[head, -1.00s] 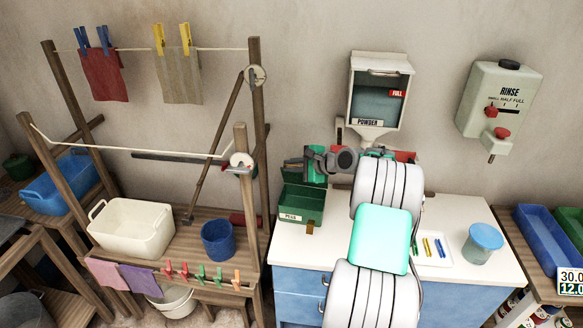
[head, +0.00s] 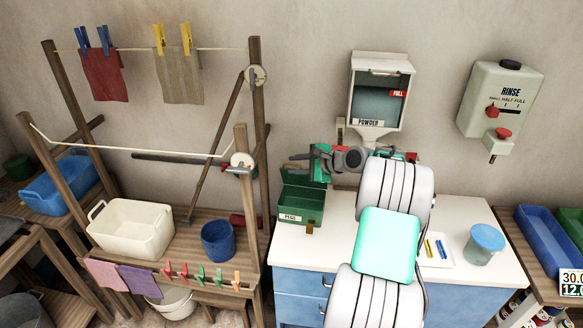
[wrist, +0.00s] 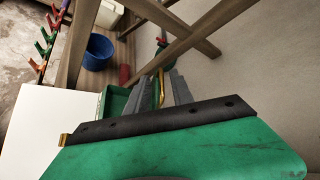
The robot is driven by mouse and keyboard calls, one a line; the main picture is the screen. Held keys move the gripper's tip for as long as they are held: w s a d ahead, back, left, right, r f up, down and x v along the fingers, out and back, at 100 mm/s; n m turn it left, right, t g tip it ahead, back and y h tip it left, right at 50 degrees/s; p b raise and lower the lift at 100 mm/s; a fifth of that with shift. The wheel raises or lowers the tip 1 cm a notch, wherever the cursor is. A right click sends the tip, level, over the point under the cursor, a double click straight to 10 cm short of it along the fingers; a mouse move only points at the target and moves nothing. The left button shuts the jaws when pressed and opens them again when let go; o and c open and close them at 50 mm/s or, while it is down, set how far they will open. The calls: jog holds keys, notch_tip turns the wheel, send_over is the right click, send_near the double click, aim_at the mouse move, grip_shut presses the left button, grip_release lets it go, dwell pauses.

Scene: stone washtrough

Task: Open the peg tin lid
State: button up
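The peg tin (head: 291,217) is a green box labelled PEGS at the worktop's back left, with a small brown clasp on its front. Its inside shows. Its dark green lid (head: 318,173) stands raised at the back, partly hidden by my gripper. My gripper (head: 292,162) is at the lid's upper part, its fingers pointing left and apart. In the wrist view, the tin (wrist: 114,98) lies left of the grey fingers (wrist: 162,85). A thin yellow strip shows between them; I cannot tell whether they touch it.
The powder dispenser (head: 377,95) hangs on the wall close behind my arm. A wooden post (head: 256,150) stands left of the tin. A lidded jar (head: 484,243) and a white tray (head: 434,262) with pegs are on the worktop's right.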

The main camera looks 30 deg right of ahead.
jog(key=v, duration=0.5)
jog(key=shift+s+b, duration=0.15)
jog(key=shift+b, duration=0.25)
jog(key=shift+c, duration=0.5)
